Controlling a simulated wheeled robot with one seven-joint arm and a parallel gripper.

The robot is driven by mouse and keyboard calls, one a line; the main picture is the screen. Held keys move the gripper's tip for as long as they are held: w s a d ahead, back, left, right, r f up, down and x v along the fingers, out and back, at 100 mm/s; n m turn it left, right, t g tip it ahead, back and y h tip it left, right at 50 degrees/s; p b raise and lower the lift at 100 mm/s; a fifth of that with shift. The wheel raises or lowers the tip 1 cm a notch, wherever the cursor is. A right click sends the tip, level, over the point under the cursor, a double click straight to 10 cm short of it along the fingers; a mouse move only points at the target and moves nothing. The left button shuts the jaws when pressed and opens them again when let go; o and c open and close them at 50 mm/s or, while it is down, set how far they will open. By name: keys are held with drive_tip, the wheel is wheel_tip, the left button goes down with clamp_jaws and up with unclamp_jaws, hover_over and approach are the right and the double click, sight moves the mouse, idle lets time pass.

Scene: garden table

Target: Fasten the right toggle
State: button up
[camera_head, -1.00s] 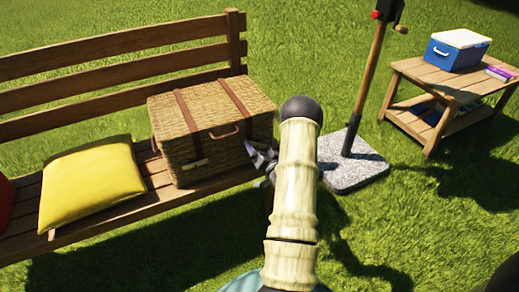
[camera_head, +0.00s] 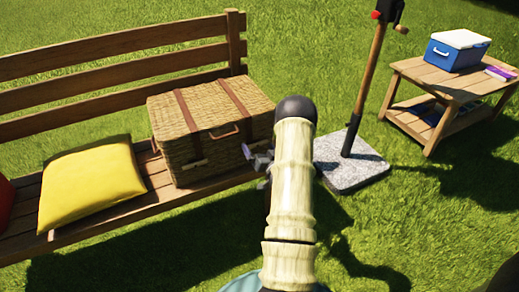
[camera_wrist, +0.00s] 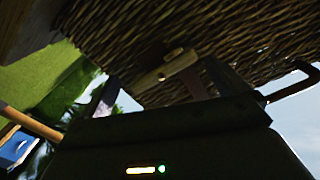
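A closed wicker basket (camera_head: 205,130) with two brown straps and a brown front handle (camera_head: 224,133) sits on the bench. Its right toggle (camera_head: 247,151) is a small pale peg on the front, beside my gripper. In the wrist view a pale wooden peg (camera_wrist: 163,75) shows close up against the dark weave. The left toggle (camera_head: 195,164) is a similar peg to the left of the handle. My gripper (camera_head: 262,171) is close in front of the basket's right side, partly hidden by my arm. Its fingers look apart, with nothing held between them.
The wooden bench (camera_head: 120,215) also carries a yellow cushion (camera_head: 90,185). A pole in a stone base (camera_head: 350,175) stands right of my arm. A side table (camera_head: 425,72) with a blue cooler (camera_head: 457,50) is further right. Open grass lies in front.

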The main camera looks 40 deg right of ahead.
drive_tip(key=shift+s, duration=0.1)
drive_tip(key=p+v, duration=0.3)
drive_tip(key=v, duration=1.4)
drive_tip(key=shift+s, duration=0.1)
